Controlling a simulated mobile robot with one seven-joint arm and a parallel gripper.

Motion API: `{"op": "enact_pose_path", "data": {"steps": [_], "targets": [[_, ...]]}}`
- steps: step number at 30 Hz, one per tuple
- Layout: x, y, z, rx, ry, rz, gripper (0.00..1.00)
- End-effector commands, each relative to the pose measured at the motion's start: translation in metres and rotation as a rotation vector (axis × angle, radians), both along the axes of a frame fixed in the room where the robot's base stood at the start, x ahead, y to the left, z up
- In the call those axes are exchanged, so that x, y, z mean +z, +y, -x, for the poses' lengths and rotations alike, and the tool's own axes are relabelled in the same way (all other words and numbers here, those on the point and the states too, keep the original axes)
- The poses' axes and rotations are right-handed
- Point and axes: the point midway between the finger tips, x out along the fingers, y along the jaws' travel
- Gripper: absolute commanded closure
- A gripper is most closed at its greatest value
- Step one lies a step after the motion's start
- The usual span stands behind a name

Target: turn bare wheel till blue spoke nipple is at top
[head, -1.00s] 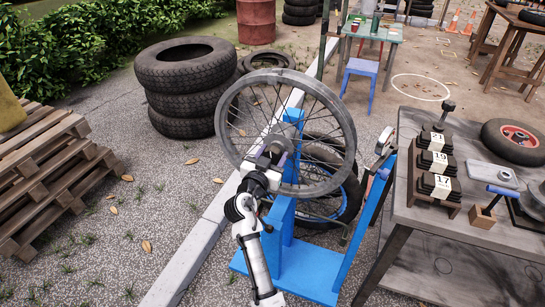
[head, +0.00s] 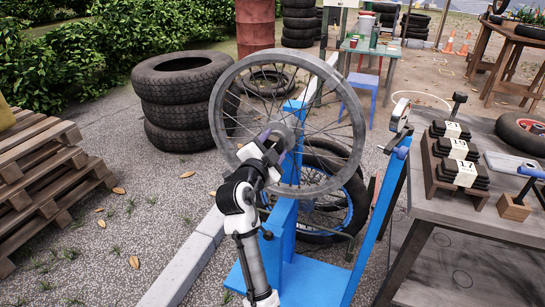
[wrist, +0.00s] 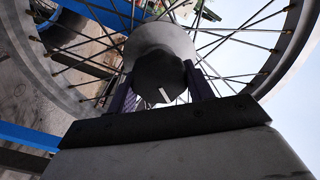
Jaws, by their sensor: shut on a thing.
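The bare wheel (head: 358,120), a grey rim with thin spokes, is mounted upright on a blue stand (head: 284,235). It also fills much of the wrist view (wrist: 283,62). My gripper (head: 272,143) is at the hub, on the near face of the wheel. In the wrist view, my gripper's two dark purple fingers (wrist: 164,92) are shut on the hub (wrist: 160,42), one on either side of its dark end cap, which has a white mark. Several spoke nipples show at the rim as small dark dots. I cannot make out a blue one in either current view.
A stack of black tyres (head: 182,98) stands behind left, and wooden pallets (head: 45,165) are at the left. A tyre with a blue rim (head: 352,205) is behind the stand. A grey workbench (head: 420,190) with numbered dark blocks (head: 455,150) is close on the right.

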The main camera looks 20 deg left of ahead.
Motion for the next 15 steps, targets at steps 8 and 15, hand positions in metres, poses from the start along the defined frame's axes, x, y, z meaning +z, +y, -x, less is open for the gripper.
{"op": "enact_pose_path", "data": {"steps": [8,15], "targets": [[-0.0021,-0.0001,0.0004,0.000,-0.002,-0.105,0.90],[-0.0012,-0.0003,0.0004,0.000,-0.002,-0.130,0.90]]}}
